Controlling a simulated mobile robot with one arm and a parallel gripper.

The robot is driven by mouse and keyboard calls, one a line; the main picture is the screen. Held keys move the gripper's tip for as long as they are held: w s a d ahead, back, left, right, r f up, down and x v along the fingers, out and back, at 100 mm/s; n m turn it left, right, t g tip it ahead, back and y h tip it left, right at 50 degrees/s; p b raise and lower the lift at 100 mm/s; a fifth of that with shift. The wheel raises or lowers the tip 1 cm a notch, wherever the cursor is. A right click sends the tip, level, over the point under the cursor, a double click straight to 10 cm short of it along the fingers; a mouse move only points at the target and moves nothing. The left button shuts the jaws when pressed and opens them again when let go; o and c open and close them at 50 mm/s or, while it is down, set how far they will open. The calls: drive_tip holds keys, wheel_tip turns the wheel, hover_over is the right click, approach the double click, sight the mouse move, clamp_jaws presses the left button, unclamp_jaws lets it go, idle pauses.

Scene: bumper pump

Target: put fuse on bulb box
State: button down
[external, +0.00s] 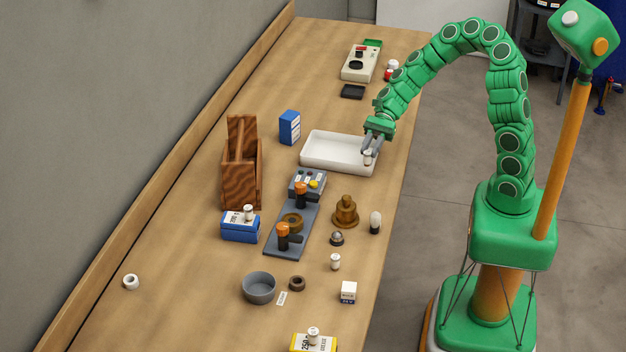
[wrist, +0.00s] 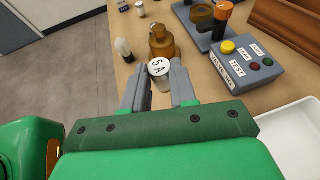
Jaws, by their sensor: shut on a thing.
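My gripper (external: 371,147) is shut on a fuse (external: 367,158), over the right end of the white tray. In the wrist view the fuse (wrist: 160,70) is a white-capped cylinder marked 5A, upright between the fingertips of my gripper (wrist: 160,90). A small white box with a blue lower band (external: 348,291) stands at the front right of the bench; it may be the bulb box, but its label is too small to read. A blue box (external: 240,232) and a yellow box (external: 314,343) each have a white-capped piece on top.
The white tray (external: 320,161) lies below my gripper. A grey tester (external: 308,185), a brass piece (external: 346,211), a bulb (external: 375,222) and a loose fuse (external: 335,262) stand nearer the front. Bare bench surrounds the white box.

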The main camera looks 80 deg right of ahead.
drive_tip(key=s+a+r+n+g, duration=0.1)
drive_tip(key=a+r, duration=0.1)
drive_tip(key=a, duration=0.8)
drive_tip(key=s+a+r+n+g, duration=0.1)
drive_tip(key=s+a+r, duration=0.15)
drive_tip(key=a, duration=0.75)
drive_tip(key=s+a+r+n+g, duration=0.1)
drive_tip(key=s+a+r, duration=0.1)
drive_tip(key=s+a, duration=0.45)
drive_tip(key=s+a+r+n+g, duration=0.1)
drive_tip(key=s+a+g, duration=0.15)
drive_tip(key=a, duration=0.75)
hover_over(348, 290)
drive_tip(key=d, duration=0.4)
wheel_tip(348, 290, down, 13)
drive_tip(key=shift+w+a+r+t, duration=0.15)
drive_tip(key=shift+w+a+t, duration=0.1)
drive_tip(key=shift+t, duration=0.2)
drive_tip(key=shift+s, duration=0.1)
drive_tip(key=c, duration=0.9)
unclamp_jaws()
drive_tip(key=shift+f, duration=0.2)
